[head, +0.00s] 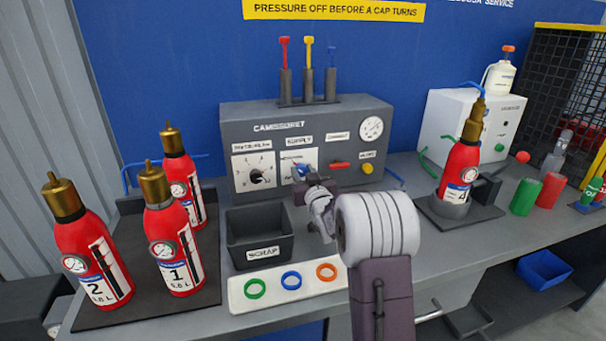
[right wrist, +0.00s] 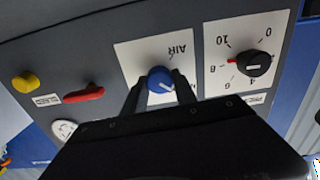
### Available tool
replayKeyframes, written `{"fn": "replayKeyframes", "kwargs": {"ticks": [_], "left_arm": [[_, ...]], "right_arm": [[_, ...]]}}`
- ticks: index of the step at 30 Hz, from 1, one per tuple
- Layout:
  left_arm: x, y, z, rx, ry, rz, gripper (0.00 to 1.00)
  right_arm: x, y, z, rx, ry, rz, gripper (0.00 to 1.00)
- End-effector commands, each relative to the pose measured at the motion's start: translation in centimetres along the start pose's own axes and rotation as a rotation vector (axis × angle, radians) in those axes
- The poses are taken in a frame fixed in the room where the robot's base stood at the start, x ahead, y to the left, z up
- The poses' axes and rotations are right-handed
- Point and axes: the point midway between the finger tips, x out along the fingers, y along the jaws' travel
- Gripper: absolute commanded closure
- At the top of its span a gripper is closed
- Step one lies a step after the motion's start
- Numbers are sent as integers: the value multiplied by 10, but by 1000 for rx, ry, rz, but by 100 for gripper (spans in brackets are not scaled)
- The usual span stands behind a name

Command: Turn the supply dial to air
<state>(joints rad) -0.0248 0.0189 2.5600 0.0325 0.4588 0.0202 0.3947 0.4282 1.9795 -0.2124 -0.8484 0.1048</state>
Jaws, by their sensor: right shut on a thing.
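The supply dial is a blue knob (right wrist: 161,80) on a white plate of the grey control panel (head: 235,122). In the right wrist view the word AIR shows on the plate, and a white mark on the knob points away from it, toward the lower right. My right gripper (right wrist: 158,88) is shut on the knob, one dark finger on each side. In the head view my right gripper (head: 303,178) reaches the panel and partly hides the supply plate (head: 298,158). My left gripper is in neither view.
Left of the supply plate is a black pressure dial (head: 257,177). Right of it are a red lever (head: 340,164) and a yellow knob (head: 367,169). A scrap bin (head: 260,225) and a white ring tray (head: 240,306) stand in front. Red extinguishers (head: 172,245) stand at left.

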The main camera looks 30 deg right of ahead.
Motion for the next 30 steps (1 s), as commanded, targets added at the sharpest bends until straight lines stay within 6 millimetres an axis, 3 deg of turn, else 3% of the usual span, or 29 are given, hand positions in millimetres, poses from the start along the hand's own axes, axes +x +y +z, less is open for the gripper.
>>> {"fn": "replayKeyframes", "kwargs": {"ticks": [8,30], "left_arm": [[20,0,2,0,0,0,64],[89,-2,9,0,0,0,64]], "right_arm": [[0,-1,4,-175,1,0,100],[0,-2,7,-876,1,0,100]]}}
